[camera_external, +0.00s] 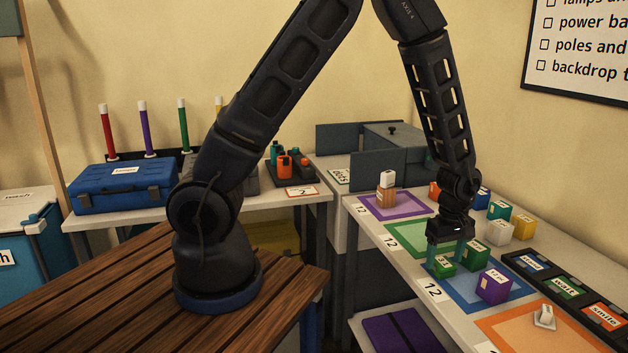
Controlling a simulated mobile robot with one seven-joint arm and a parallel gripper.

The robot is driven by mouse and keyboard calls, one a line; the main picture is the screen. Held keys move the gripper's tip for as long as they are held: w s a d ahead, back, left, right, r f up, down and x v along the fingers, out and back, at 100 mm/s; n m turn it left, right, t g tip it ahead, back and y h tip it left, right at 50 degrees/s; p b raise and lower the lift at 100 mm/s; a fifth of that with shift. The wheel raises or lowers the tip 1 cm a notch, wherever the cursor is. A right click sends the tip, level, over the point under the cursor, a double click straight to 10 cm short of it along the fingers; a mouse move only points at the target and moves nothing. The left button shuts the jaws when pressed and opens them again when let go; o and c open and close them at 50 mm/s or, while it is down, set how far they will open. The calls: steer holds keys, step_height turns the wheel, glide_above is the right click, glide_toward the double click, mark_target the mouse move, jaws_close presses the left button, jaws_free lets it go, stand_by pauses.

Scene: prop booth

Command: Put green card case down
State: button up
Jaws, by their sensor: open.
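My gripper (446,258) points down over the blue-bordered mat (467,295) on the right-hand table. Its jaws are open, low beside two small green boxes with white labels. One green box (442,268) stands at the mat's left part, right at the fingertips. The other green box (476,253) stands just right of the fingers. Either may be the green card case; I cannot tell which. Whether a finger touches either box is also unclear. A purple box (493,286) stands on the same mat, to the front right.
A green-bordered mat (405,238) and a purple-bordered mat (383,209) lie behind; an orange-bordered mat (500,335) lies in front with a small white item. Several coloured boxes stand at the back right. A dark tray (548,284) of labelled cards lies to the right.

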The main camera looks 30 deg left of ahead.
mark_target(444, 262)
step_height(444, 262, up, 10)
steer(key=w+a+r+m+t+h, duration=0.1)
steer(key=w+a+r+m, duration=0.1)
steer(key=a+r, duration=0.85)
steer(key=w+a+r+m+h, duration=0.1)
steer(key=w+a+r+m, duration=0.1)
steer(key=a+r, duration=0.85)
steer(key=s+a+r+m+t+y, duration=0.1)
steer(key=s+a+r+m, duration=0.1)
steer(key=s+a, duration=0.5)
steer(key=s+a+r+m+t+y, duration=0.1)
steer(key=s+a, duration=0.6)
steer(key=a, duration=0.8)
step_height(444, 262, up, 3)
steer(key=shift+a+f+m+t, duration=0.15)
steer(key=shift+a+m+t, duration=0.25)
steer(key=shift+m+t, duration=0.5)
steer(key=shift+s, duration=0.1)
